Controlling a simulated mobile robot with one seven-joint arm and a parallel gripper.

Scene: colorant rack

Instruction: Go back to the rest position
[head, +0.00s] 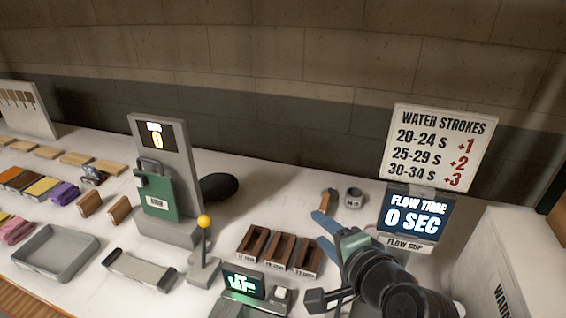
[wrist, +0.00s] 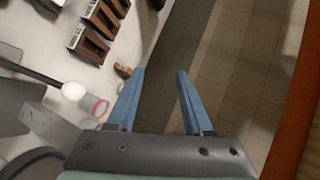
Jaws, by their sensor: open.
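My gripper (head: 321,228) is at the lower right of the head view, above the white table. Its two blue fingers are apart with nothing between them. No rest position is marked in either view.
Dark wooden slotted holders (head: 279,250) stand left of my gripper. A lever with a yellow knob (head: 204,221) and a green-fronted device (head: 158,195) stand farther left. A flow time display (head: 413,214) and a grey ring-like cup (head: 354,197) are nearby. A grey tray (head: 55,237) lies left.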

